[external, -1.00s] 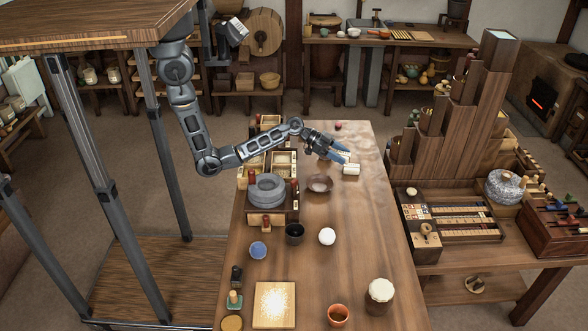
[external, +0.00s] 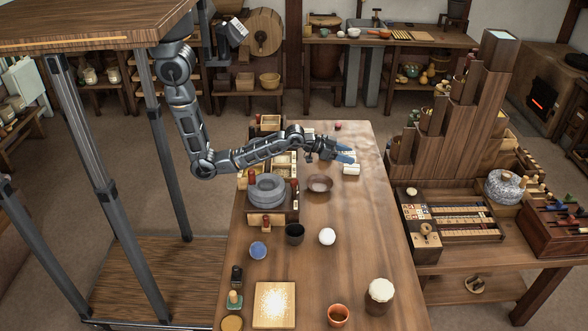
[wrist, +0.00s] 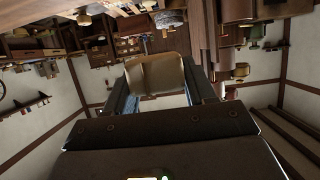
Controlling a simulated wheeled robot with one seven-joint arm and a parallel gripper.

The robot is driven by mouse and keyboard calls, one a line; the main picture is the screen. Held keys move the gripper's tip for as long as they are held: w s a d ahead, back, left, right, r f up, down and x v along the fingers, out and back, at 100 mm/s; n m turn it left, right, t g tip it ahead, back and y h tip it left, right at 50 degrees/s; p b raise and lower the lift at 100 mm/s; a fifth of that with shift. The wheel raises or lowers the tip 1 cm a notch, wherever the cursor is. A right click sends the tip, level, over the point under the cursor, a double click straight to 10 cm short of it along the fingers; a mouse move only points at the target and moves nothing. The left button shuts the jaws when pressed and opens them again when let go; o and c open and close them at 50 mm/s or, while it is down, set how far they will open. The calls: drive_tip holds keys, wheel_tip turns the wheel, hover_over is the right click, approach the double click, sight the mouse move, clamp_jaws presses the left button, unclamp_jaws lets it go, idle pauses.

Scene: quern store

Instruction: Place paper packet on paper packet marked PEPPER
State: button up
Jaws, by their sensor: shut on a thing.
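My gripper (external: 346,155) is over the far part of the long wooden table, with its blue fingers pointing right. It is shut on a tan paper packet (wrist: 155,74), which shows between the fingers in the wrist view. In the external view the held packet is small and mostly hidden by the fingers. A small whitish packet (external: 351,169) lies on the table just in front of the gripper. Its marking is too small to read, so I cannot tell if it says PEPPER. I cannot tell whether the two packets touch.
A brown bowl (external: 319,184) stands left of and nearer than the whitish packet. A grey stone quern (external: 267,190) and compartment boxes line the left side of the table (external: 370,230). A white ball (external: 327,236) and a dark cup (external: 294,233) stand nearer.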

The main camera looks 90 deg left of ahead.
hover_over(351, 166)
wheel_tip(351, 166, down, 7)
drive_tip(key=shift+s+d+r, duration=0.1)
drive_tip(key=shift+d+r, duration=0.05)
drive_tip(key=shift+f, duration=2.1)
drive_tip(key=shift+f, duration=0.1)
drive_tip(key=o, duration=1.1)
drive_tip(key=shift+b, duration=0.3)
drive_tip(key=shift+r+p, duration=0.25)
drive_tip(key=shift+p, duration=0.1)
drive_tip(key=shift+p+v, duration=1.4)
drive_tip(key=shift+v, duration=2.25)
